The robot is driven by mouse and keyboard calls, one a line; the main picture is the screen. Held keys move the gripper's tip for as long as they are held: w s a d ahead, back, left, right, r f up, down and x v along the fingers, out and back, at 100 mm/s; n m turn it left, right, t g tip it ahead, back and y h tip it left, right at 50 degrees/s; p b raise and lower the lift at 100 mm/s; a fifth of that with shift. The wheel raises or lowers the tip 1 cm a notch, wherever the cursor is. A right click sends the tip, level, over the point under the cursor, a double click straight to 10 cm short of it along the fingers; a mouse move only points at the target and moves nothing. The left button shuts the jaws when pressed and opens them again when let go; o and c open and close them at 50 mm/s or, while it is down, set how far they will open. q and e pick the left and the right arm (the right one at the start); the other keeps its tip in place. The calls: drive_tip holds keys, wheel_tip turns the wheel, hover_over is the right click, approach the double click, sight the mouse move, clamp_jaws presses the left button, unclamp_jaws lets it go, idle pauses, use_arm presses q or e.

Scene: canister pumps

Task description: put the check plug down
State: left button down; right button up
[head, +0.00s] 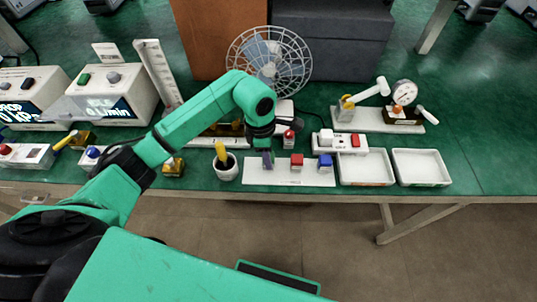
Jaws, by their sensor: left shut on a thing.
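My left gripper (266,151) points down over the left part of a white plate (285,179) near the front edge of the green bench. It is shut on a small dark purple piece (267,161), which I take for the check plug. The gripper covers most of it, and I cannot tell whether its bottom touches the plate. A red-capped piece (297,160) and a blue-capped piece (325,161) stand on the same plate, to the right of the gripper. My right gripper is not in view.
A white cup (226,171) stands left of the plate. Two empty white trays (366,182) (421,183) lie to the right. A socket box (340,143) and a red-topped piece (289,139) stand behind. A caged fan (268,60) is further back. The right bench end is clear.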

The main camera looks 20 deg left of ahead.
use_arm(q)
drive_tip(key=shift+f, duration=0.65)
drive_tip(key=shift+c, duration=2.2)
unclamp_jaws()
drive_tip(key=shift+r, duration=0.1)
drive_tip(key=shift+w+r, duration=0.1)
drive_tip(key=shift+r, duration=0.15)
drive_tip(key=r, duration=0.3)
drive_tip(key=a+r+b, duration=0.1)
drive_tip(key=r, duration=0.3)
drive_tip(key=r+b, duration=0.1)
drive_tip(key=r, duration=0.2)
drive_tip(key=shift+a+r, duration=0.15)
drive_tip(key=shift+r, duration=0.2)
drive_tip(key=shift+s+r, duration=0.25)
drive_tip(key=shift+r, duration=0.25)
